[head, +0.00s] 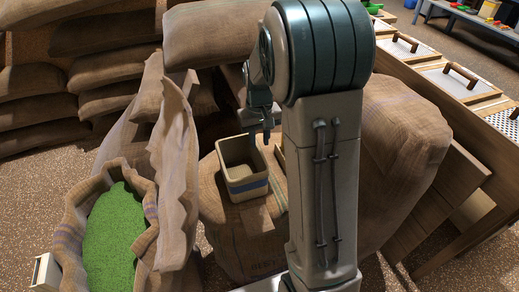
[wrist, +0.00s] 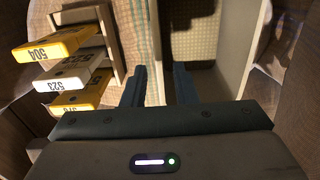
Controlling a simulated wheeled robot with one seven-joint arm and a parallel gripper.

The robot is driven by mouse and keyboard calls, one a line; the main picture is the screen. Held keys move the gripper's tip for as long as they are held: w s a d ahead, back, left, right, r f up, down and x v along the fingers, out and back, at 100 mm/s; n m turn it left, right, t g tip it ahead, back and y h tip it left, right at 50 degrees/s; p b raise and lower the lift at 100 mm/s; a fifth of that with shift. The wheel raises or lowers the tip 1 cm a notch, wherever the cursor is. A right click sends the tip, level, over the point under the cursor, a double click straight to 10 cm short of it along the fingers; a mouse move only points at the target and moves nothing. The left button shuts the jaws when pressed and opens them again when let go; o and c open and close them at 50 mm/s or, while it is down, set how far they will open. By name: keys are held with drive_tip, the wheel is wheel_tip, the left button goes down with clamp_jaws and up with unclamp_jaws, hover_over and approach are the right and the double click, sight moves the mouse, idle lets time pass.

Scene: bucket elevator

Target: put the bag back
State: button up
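Several burlap bags are in the head view; I cannot tell which one the task means. An open bag (head: 68,222) at the lower left holds green grains (head: 112,240). A tall, folded bag (head: 173,170) stands beside it. A closed bag (head: 235,250) with faint print stands in the middle under a square beige bin (head: 246,190) with a blue stripe. My gripper (head: 262,137) is at the bin's back right rim. In the wrist view, my gripper (wrist: 160,85) has its fingers apart, with a thin pale wall (wrist: 156,35) between them. No bag is in its grip.
A small rack with numbered yellow and white tags (wrist: 68,75) is left of the fingers. Stacked bags (head: 35,105) fill the back left. A bulging bag (head: 400,135) and a wooden bench (head: 460,85) with handled trays stand at right. Speckled floor shows at lower right.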

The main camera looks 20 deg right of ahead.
wheel_tip(320, 180, up, 5)
drive_tip(key=shift+f, duration=0.1)
drive_tip(key=s+a+r+t, duration=0.1)
drive_tip(key=s+a, duration=0.2)
drive_tip(key=s, duration=0.7)
drive_tip(key=s+a+r+t, duration=0.1)
drive_tip(key=s+a+r, duration=0.1)
drive_tip(key=s, duration=0.8)
drive_tip(key=shift+s+a+r, duration=0.3)
drive_tip(key=shift+a, duration=0.1)
